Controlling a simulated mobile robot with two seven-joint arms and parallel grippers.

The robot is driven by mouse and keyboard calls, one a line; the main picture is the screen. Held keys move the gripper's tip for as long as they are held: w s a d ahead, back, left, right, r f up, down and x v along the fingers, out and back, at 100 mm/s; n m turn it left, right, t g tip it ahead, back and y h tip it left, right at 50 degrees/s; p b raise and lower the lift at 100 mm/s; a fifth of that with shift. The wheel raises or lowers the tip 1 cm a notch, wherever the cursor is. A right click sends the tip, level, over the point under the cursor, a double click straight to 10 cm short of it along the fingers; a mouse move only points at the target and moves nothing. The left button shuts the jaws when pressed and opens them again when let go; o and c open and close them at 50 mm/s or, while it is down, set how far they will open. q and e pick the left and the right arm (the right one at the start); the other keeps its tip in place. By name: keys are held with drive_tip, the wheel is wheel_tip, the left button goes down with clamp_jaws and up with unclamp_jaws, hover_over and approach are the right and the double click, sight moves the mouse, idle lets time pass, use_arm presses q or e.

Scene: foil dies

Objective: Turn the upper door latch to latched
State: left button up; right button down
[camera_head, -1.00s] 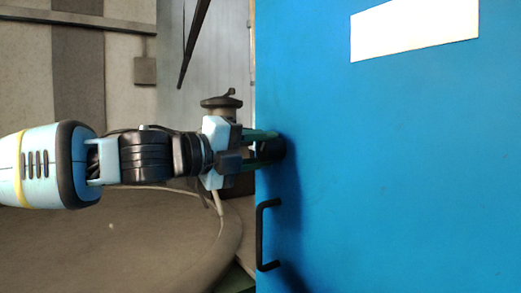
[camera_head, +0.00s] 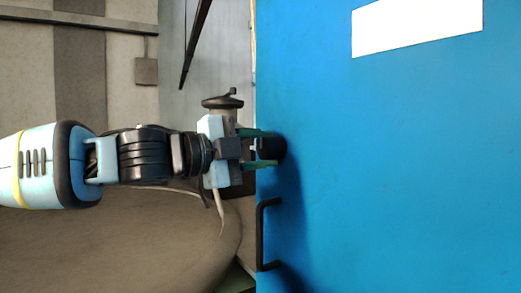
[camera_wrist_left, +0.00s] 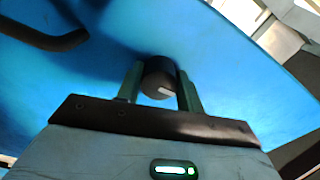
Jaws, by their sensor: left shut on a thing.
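The upper door latch (camera_head: 272,146) is a round black knob near the left edge of the blue door (camera_head: 400,170), above the black handle. My left gripper (camera_head: 266,149) reaches it from the left, with one green finger above and one below. In the left wrist view the dark knob (camera_wrist_left: 159,77) sits between the two fingers of the gripper (camera_wrist_left: 160,71), which is shut on it. A short white mark shows on the knob's face, tilted slightly. My right gripper is in neither view.
A black bar handle (camera_head: 262,235) stands out from the door just below the latch; it also shows at the upper left of the left wrist view (camera_wrist_left: 50,38). A white label (camera_head: 418,27) is on the upper door. The door's right part is clear.

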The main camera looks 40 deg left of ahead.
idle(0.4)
use_arm(q)
drive_tip(key=o, duration=1)
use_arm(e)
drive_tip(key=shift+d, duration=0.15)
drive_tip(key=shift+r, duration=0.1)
use_arm(q)
drive_tip(key=p+v, duration=0.1)
drive_tip(key=v, duration=0.1)
drive_tip(key=p+v, duration=0.1)
drive_tip(key=v, duration=0.1)
drive_tip(key=r+p+v, duration=0.1)
drive_tip(key=v, duration=0.1)
drive_tip(key=shift+d, duration=0.15)
drive_tip(key=shift+s+a+f, duration=0.45)
drive_tip(key=shift+s+f, duration=0.05)
drive_tip(key=shift+s, duration=0.3)
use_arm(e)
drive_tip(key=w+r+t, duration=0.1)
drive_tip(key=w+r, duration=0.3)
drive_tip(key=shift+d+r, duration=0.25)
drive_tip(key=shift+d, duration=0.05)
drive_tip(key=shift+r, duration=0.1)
